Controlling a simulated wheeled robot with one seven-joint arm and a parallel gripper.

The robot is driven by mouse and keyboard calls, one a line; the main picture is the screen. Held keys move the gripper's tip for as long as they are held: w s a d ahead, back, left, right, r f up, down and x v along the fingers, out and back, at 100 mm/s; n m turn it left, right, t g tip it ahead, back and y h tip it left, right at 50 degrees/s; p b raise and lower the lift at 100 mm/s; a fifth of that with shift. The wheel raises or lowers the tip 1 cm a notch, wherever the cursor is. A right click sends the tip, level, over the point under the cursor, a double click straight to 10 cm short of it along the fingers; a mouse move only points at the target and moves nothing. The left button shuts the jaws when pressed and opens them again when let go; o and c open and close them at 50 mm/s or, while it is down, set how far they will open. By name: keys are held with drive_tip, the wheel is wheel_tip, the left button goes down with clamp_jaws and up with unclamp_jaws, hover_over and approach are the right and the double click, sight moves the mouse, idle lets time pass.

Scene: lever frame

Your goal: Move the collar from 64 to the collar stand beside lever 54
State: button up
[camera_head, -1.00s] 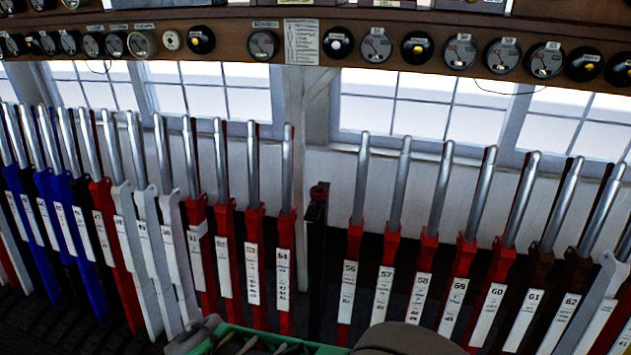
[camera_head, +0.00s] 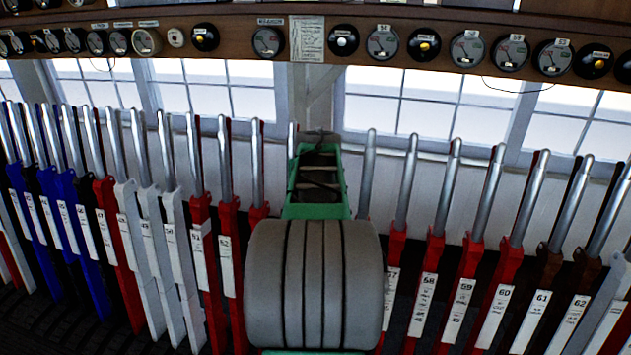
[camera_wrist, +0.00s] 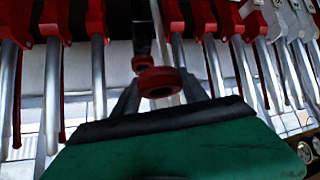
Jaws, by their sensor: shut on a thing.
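My gripper (camera_wrist: 159,88) is shut on a red collar (camera_wrist: 160,79), a ring with a dark middle, in the wrist view. Just beyond it, the collar stand, a black post with a red top (camera_wrist: 141,62), shows upside down in this view. The held collar overlaps it in the picture; I cannot tell whether they touch. In the head view my own arm hides the gripper, the collar, the stand and most of lever 54. The tip of lever 54 (camera_head: 292,138) shows just left of my arm.
A close row of levers stands on both sides: red lever 52 (camera_head: 229,235) to the left, red lever 58 (camera_head: 428,275) to the right. Blue and white levers stand further left. A shelf of dials (camera_head: 268,42) runs above, in front of windows.

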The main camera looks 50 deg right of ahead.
drive_tip(key=shift+w+d+f, duration=0.15)
drive_tip(key=shift+d+f, duration=0.6)
drive_tip(key=shift+d, duration=0.25)
drive_tip(key=shift+w+d+f, duration=0.1)
drive_tip(key=shift+d+f, duration=0.65)
drive_tip(key=shift+d, duration=0.2)
drive_tip(key=shift+a+b, duration=0.15)
drive_tip(key=shift+b, duration=0.3)
drive_tip(key=shift+f, duration=0.1)
drive_tip(key=shift+f+b, duration=2.9)
drive_tip(key=shift+f, duration=0.45)
drive_tip(key=o, duration=1.5)
drive_tip(key=shift+s+r, duration=0.1)
